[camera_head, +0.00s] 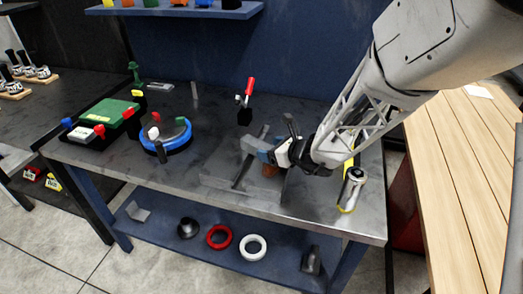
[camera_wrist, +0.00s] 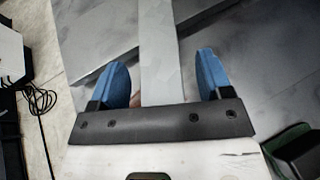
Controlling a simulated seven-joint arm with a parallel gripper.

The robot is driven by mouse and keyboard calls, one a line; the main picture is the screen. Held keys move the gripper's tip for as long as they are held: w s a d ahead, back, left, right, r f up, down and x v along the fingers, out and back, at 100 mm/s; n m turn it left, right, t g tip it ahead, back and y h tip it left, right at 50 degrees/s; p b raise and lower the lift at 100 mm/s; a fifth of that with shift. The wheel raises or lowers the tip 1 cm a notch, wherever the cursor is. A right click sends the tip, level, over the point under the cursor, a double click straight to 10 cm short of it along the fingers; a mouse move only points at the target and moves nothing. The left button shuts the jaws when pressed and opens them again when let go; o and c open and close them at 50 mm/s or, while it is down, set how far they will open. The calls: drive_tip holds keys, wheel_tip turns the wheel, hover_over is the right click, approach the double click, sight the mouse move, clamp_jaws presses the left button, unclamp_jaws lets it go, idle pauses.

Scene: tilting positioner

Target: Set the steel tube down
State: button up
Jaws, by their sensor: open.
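A long grey bar, which I take to be the steel tube (camera_head: 243,174), lies slantwise on the dark bench top in the head view. In the wrist view the pale tube (camera_wrist: 160,45) runs up the picture between my two blue fingers. My gripper (camera_head: 256,150) is low over the bench at the tube. In the wrist view my gripper (camera_wrist: 162,80) is open, with a gap between the tube and each finger. The tube's near end is hidden behind the gripper body. I cannot tell whether the tube rests fully on the bench or on a support.
A small orange-brown object (camera_head: 270,171) sits just below my gripper. A black stand with a red-handled clamp (camera_head: 246,100), a blue round fixture (camera_head: 168,142) and a green box (camera_head: 108,115) stand to the left. A silver cylinder (camera_head: 352,186) is near the right edge.

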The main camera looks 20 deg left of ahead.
drive_tip(key=shift+a+f, duration=0.15)
drive_tip(key=shift+a, duration=0.1)
idle(0.4)
drive_tip(key=shift+w, duration=0.1)
clamp_jaws()
